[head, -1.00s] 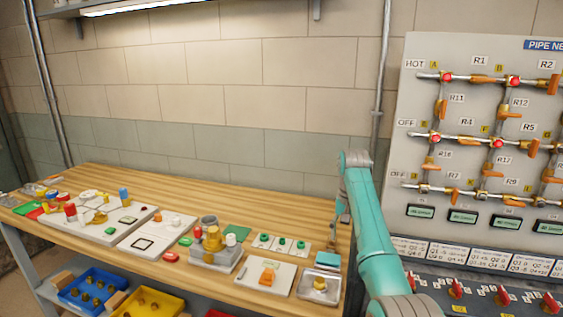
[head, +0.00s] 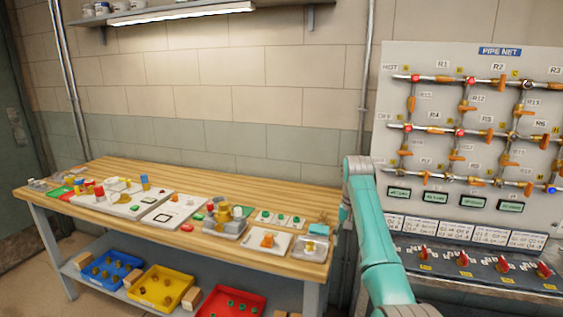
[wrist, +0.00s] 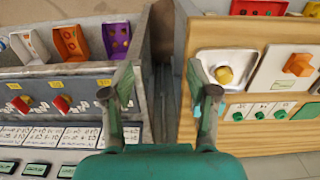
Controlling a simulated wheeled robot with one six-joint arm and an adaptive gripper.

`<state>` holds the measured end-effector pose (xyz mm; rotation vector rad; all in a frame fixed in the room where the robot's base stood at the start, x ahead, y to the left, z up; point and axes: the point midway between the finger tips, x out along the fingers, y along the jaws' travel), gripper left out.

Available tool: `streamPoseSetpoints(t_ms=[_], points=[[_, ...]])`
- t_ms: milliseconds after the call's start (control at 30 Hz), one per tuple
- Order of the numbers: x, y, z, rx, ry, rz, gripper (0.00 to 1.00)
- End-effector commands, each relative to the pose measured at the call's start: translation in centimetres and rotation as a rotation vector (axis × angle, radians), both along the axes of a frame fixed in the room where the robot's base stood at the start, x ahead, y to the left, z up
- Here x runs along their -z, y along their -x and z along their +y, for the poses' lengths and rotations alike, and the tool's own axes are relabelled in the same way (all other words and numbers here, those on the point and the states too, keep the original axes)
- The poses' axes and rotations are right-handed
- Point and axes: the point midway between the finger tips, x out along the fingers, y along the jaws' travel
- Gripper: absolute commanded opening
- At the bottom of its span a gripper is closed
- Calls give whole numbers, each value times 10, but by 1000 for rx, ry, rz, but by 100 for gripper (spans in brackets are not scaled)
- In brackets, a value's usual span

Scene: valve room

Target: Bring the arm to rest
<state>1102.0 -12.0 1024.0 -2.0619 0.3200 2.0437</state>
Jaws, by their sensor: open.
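My gripper (wrist: 160,105) shows in the wrist view with its two fingers spread apart and nothing between them. It hangs over the gap between the wooden workbench (wrist: 220,128) on the right and the valve console (wrist: 75,85) on the left. In the head view my teal arm rises in front of the gap between the workbench (head: 250,181) and the pipe panel (head: 390,70); the gripper's fingers are hidden there behind the arm.
A metal tray with a yellow part (wrist: 225,75) lies at the bench's near end, close to the right finger. Red knobs (head: 463,258) line the console. Blue (head: 103,269), yellow (head: 163,288) and red (head: 232,303) bins sit on the lower shelf. Floor at the left is clear.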

Motion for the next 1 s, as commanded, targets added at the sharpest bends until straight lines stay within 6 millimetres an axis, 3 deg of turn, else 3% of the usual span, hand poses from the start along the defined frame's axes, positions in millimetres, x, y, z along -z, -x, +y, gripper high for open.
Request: streamPoseSetpoints(t_ms=[267,567,767,1000], points=[[38,1,0,-8,0,-30,59],[103,8,1,-23,2,-89,59],[170,22,2,-38,5,-153,59],[256,56,3,-63,11,-253,59]])
